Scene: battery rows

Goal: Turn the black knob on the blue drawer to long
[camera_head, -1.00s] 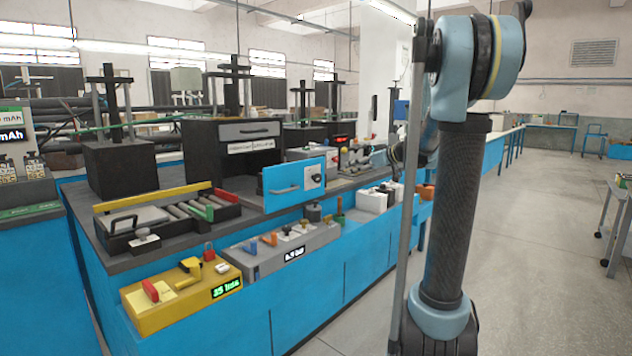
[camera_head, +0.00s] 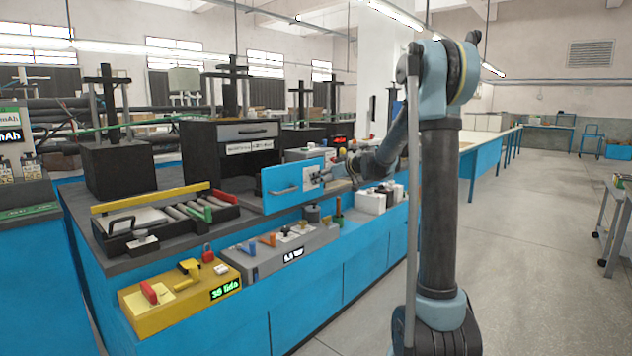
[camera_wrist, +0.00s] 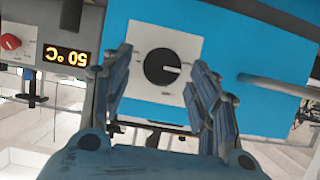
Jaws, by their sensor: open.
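The blue drawer (camera_head: 283,187) stands pulled out from the bench, with a grey bar handle on its front. In the wrist view the blue drawer front (camera_wrist: 265,62) fills the upper right. The round black knob (camera_wrist: 160,67) sits on a white plate (camera_wrist: 185,42) there, with a light pointer mark toward the right. The plate's labels are too small to read. My gripper (camera_wrist: 165,78) is open, its fingers on either side of the knob with gaps between. In the head view my gripper (camera_head: 322,177) is at the drawer's right part and hides the knob.
A grey panel (camera_wrist: 40,45) with a red knob and a "50 °C" display is beside the drawer in the wrist view. A yellow box (camera_head: 180,290) and a grey control box (camera_head: 280,250) lie along the bench front.

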